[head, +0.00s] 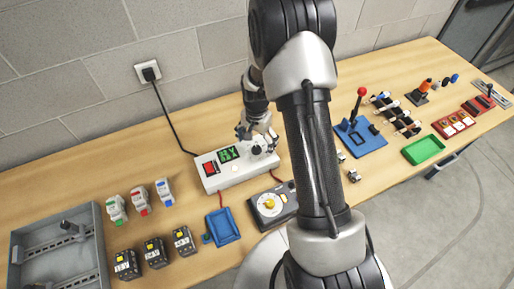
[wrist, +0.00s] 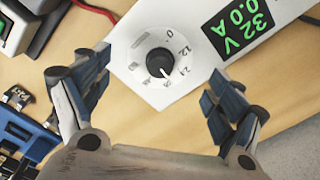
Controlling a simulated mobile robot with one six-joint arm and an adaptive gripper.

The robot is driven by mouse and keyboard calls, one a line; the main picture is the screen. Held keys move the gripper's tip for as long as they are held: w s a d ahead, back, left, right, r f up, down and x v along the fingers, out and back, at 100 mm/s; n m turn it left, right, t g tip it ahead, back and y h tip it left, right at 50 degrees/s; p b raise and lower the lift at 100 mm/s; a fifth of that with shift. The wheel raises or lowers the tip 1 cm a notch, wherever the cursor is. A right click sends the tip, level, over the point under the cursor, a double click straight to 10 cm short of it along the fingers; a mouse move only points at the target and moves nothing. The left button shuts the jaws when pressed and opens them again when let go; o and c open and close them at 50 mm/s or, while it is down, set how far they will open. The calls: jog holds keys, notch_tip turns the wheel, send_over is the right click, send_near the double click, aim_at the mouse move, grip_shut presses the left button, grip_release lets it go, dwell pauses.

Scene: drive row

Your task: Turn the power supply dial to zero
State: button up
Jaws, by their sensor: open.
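The power supply (head: 235,172) is a white box on the bench with a lit green display (head: 228,154) and a red switch (head: 209,168). In the wrist view the display (wrist: 238,22) reads 32 V and 0.0 A. The dial (wrist: 158,62) is a dark knob in a pale ring, with a numbered scale; its white mark points to the lower right, away from the 0 at the upper right. My gripper (wrist: 153,88) is open and empty, its fingers on either side of the dial and apart from it. In the head view my gripper (head: 258,132) is over the supply's right end and partly hides the dial.
A black cable runs from the supply to a wall socket (head: 148,72). A black box with a yellow knob (head: 270,204) and a blue tray (head: 222,227) stand in front. Breakers, a grey tray (head: 20,231) and a blue lever base (head: 360,136) stand to the sides.

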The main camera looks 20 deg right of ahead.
aim_at(257, 148)
jog(key=shift+f+b, duration=1.05)
jog(key=shift+f, duration=0.55)
jog(key=shift+c, duration=0.4)
jog(key=shift+s, duration=0.1)
jog(key=c, duration=1.5)
jog(key=shift+c, duration=0.3)
